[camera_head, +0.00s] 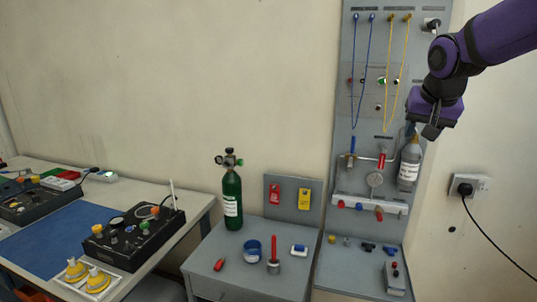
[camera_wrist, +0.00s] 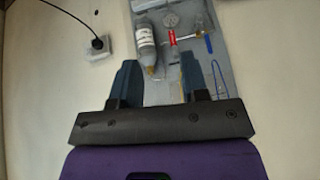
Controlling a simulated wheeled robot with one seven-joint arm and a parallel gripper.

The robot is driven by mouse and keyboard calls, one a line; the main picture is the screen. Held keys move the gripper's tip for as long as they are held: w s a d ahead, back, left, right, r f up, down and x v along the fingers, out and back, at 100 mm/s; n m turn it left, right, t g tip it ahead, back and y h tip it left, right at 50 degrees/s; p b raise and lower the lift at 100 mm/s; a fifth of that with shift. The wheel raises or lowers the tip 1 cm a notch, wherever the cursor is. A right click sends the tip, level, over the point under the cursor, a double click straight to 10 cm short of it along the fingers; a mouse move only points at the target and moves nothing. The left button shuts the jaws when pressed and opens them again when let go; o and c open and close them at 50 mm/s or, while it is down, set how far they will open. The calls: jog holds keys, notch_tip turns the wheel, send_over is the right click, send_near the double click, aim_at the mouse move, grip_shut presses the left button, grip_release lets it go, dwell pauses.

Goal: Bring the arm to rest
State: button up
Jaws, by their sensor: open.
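My gripper (camera_head: 432,130) hangs from my purple arm at the upper right of the head view, in front of the right edge of the grey wall panel (camera_head: 345,100). In the wrist view my gripper (camera_wrist: 172,80) shows two dark blue fingers spread apart with nothing held between them. A grey bottle (camera_head: 409,165) with a white label stands upright just below my gripper in the head view. The bottle (camera_wrist: 146,45) also shows beyond the fingers in the wrist view. I cannot tell the exact gap between bottle and fingers.
Blue and yellow cords (camera_head: 390,65) hang on the panel. A wall socket with a plugged black cable (camera_head: 468,188) is at the right. A green cylinder (camera_head: 232,200) stands on a grey cabinet. A workbench (camera_head: 150,190) with control boxes is at the left. The wall between looks clear.

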jog(key=s+a+f+n, duration=0.1)
jog(key=s+f+n, duration=0.1)
jog(key=s, duration=1.1)
jog(key=s+a+f+n+y, duration=0.1)
jog(key=s+a+f+n, duration=0.1)
jog(key=s, duration=1.1)
jog(key=shift+s+a+f+g, duration=0.15)
jog(key=shift+s+f+g, duration=0.05)
jog(key=shift+s+g, duration=0.2)
